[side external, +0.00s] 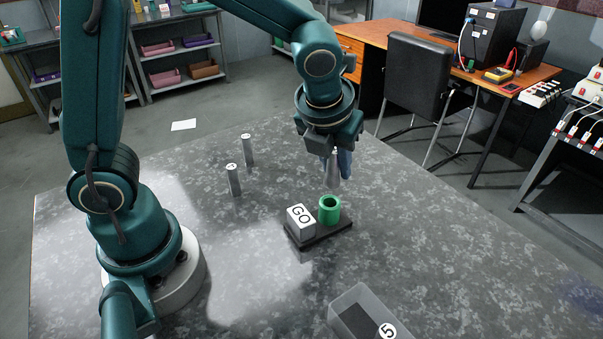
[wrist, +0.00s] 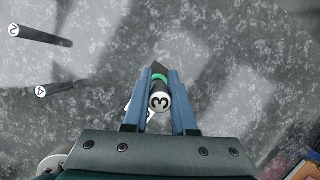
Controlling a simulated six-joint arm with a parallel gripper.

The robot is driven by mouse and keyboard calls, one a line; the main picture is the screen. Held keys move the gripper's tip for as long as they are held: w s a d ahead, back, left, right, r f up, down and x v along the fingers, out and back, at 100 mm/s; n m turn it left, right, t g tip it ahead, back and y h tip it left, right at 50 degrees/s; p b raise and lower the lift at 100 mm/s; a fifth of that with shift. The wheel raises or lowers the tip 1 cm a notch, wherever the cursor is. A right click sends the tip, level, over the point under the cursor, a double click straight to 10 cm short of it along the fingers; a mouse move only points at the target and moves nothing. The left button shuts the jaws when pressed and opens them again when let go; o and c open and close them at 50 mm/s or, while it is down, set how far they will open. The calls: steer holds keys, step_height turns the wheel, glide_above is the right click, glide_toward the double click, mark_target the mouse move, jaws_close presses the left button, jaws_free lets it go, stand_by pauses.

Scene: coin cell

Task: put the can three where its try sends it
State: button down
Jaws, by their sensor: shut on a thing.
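Can three (wrist: 161,102) is a slim grey cylinder with a white top marked 3. My gripper (wrist: 161,88) is shut on it, with one blue finger at each side. In the side view the can (side external: 333,174) hangs upright below my gripper (side external: 338,160). Its lower end appears just above a green cup (side external: 329,212), apart from it. The cup stands on a dark base (side external: 320,236) beside a white block marked GO (side external: 301,222). In the wrist view the can and fingers hide most of the green cup (wrist: 160,77).
Two more grey cans, a farther one (side external: 247,151) and a nearer one (side external: 234,181), stand upright left of the base. The table (side external: 450,240) is bare on the right.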

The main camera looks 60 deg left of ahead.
steer(key=shift+r, duration=0.6)
